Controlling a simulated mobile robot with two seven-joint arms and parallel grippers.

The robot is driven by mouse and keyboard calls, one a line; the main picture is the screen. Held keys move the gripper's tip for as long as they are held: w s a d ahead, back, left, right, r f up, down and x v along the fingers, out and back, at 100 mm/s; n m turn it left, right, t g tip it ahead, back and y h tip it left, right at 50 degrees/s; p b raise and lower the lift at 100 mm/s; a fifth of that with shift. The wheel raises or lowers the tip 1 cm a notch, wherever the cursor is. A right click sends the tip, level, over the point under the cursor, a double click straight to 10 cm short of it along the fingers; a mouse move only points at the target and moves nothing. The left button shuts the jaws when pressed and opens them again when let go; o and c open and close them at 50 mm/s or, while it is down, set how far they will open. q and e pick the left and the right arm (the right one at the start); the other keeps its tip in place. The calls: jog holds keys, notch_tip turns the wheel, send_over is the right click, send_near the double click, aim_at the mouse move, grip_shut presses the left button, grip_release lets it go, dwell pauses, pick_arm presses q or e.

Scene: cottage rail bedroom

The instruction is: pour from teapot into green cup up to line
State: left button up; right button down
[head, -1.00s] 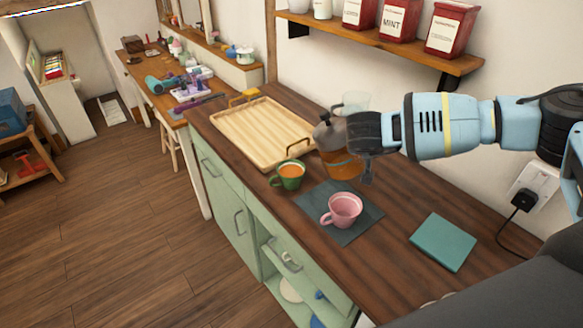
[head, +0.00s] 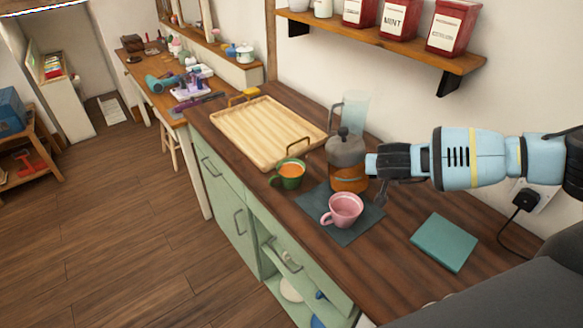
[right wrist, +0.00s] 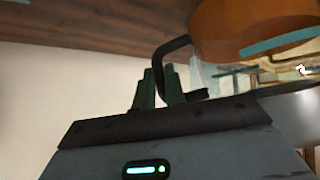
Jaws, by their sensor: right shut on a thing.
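The teapot (head: 346,155) is a glass pot of orange tea with a dark knob. It is upright in the head view, just behind the pink cup; I cannot tell whether its base touches the counter. My right gripper (head: 375,175) is shut on its handle from the right. The right wrist view shows the teapot's orange tea (right wrist: 240,30) and black handle (right wrist: 172,50) beside the fingers (right wrist: 157,90). The green cup (head: 287,183) stands upright left of the teapot, with orange tea high inside. No fill line can be made out. My left gripper is out of view.
A pink cup (head: 343,211) stands on a dark mat (head: 345,236). A wooden tray (head: 262,128) lies behind the green cup. A clear glass pitcher (head: 355,105) stands behind the teapot. A teal book (head: 443,242) lies at the right. A shelf (head: 400,60) of tins hangs above.

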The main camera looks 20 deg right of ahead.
jog(key=shift+d+f+t+y, duration=0.35)
jog(key=shift+f+y, duration=0.1)
jog(key=shift+y, duration=0.15)
jog(key=shift+s+d+f+y, duration=0.15)
jog(key=shift+d+f+y, duration=0.25)
jog(key=shift+f, duration=0.25)
jog(key=shift+a, duration=0.1)
